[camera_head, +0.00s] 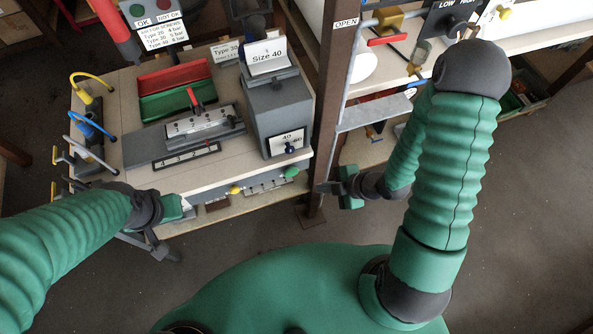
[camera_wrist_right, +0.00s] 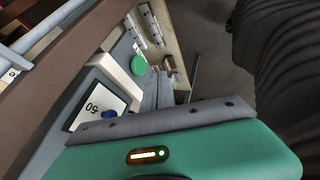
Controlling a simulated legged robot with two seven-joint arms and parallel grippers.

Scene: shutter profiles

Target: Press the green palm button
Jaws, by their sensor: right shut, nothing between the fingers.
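The green palm button (camera_head: 291,172) sits on the front edge of the worktable, at its right corner, below the grey Size 40 machine. In the right wrist view the green button (camera_wrist_right: 138,65) shows left of centre, beyond my gripper. My right gripper (camera_head: 327,188) is shut and empty, a little to the right of the button and apart from it, near the brown post. My left gripper (camera_head: 188,207) is at the table's front left; its fingers are too unclear to tell open from shut.
A yellow button (camera_head: 235,190) is on the same front edge, left of the green one. The brown post (camera_head: 325,120) rises beside the table's right corner. The grey machine (camera_head: 275,110) bears a blue knob (camera_head: 290,149). Red and green trays (camera_head: 175,85) lie further back.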

